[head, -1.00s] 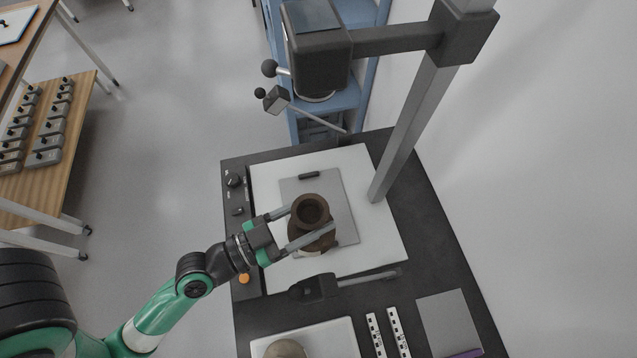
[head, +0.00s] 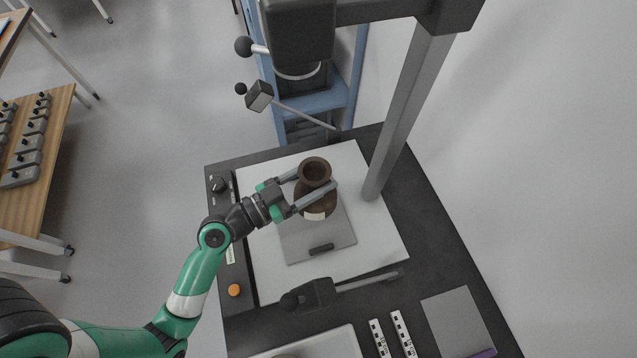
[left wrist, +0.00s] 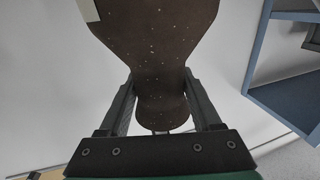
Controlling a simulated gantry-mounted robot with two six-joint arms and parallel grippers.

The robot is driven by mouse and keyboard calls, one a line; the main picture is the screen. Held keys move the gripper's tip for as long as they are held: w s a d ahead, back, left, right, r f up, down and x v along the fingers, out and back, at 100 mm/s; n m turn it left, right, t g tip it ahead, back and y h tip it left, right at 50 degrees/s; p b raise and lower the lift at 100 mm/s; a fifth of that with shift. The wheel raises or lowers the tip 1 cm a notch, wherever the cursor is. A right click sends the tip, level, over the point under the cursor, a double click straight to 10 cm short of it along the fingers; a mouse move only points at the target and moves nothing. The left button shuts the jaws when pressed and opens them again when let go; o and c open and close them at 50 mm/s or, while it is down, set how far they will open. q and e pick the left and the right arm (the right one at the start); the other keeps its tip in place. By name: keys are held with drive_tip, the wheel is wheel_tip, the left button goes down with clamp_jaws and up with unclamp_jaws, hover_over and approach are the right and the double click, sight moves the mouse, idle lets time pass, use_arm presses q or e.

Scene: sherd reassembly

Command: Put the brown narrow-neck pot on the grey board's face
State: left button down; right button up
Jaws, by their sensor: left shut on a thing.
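The brown narrow-neck pot (head: 315,194) is upright in the head view, with its round mouth upward and a pale label low on its side. My left gripper (head: 316,187) is shut on it, one finger on each side of its neck. In the left wrist view the pot (left wrist: 157,45) fills the middle between my fingers (left wrist: 160,97). The grey board (head: 298,245) lies flat on the white sheet, and the pot covers its far part. I cannot tell whether the pot's base touches the board. My right gripper is not in view.
A small dark bar (head: 321,249) lies at the board's near edge. A black arm-like fixture (head: 318,293) stands nearer. A camera head (head: 297,35) on a grey post (head: 398,120) overhangs the far side. Scale strips (head: 403,333) and a grey panel (head: 458,320) lie at the near right.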

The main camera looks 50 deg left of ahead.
use_arm(q)
drive_tip(key=shift+w+a+f, duration=0.55)
drive_tip(key=shift+w+f, duration=0.15)
drive_tip(key=shift+f, duration=0.15)
drive_tip(key=shift+w+a+f+b, duration=0.1)
drive_tip(key=shift+w+f+b, duration=0.05)
drive_tip(key=shift+f+b, duration=0.3)
wheel_tip(320, 180, down, 3)
drive_tip(key=shift+w+a+b, duration=0.1)
drive_tip(key=shift+w+b, duration=0.05)
drive_tip(key=shift+b, duration=0.7)
drive_tip(key=shift+f, duration=0.2)
drive_tip(key=shift+c, duration=0.4)
unclamp_jaws()
drive_tip(key=shift+r, duration=0.1)
